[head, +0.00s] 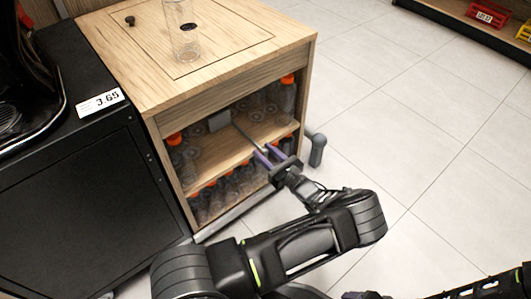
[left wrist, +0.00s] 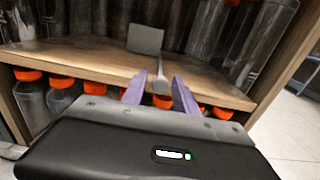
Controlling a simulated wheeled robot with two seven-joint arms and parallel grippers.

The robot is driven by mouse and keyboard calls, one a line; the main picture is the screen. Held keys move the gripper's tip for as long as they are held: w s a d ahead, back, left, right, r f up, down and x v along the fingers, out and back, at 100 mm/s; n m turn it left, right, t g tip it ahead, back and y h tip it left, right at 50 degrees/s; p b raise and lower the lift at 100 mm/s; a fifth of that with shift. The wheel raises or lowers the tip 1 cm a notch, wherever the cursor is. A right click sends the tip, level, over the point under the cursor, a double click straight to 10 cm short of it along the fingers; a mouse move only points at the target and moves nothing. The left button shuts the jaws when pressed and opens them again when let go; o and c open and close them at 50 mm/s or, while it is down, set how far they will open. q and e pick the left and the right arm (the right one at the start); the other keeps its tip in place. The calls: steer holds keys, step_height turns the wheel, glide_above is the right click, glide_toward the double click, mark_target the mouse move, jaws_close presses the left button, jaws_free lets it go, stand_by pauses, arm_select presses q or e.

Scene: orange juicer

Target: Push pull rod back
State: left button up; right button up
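The pull rod (head: 243,134) is a thin grey rod with a flat grey plate at its inner end, inside the open wooden cabinet (head: 236,90). In the left wrist view the rod (left wrist: 161,72) points toward me from the plate (left wrist: 145,39), above the middle shelf. My left gripper (head: 262,150) is at the cabinet's open front. Its two purple fingers stand apart, and in the left wrist view the rod's rounded near end lies between the fingers (left wrist: 160,79), with gaps visible beside it. Contact with the rod cannot be made out. My right gripper is out of view.
Clear bottles with orange caps (head: 226,185) fill the shelves around the rod. A clear cup (head: 183,38) stands on the cabinet top. A black cabinet (head: 85,200) adjoins at left.

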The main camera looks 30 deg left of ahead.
arm_select(q)
steer(key=shift+o, duration=0.6)
steer(key=shift+d, duration=0.2)
steer(key=p+v, duration=0.1)
steer(key=v, duration=0.6)
steer(key=shift+d+p, duration=0.2)
steer(key=shift+p, duration=0.1)
steer(key=shift+s, duration=0.15)
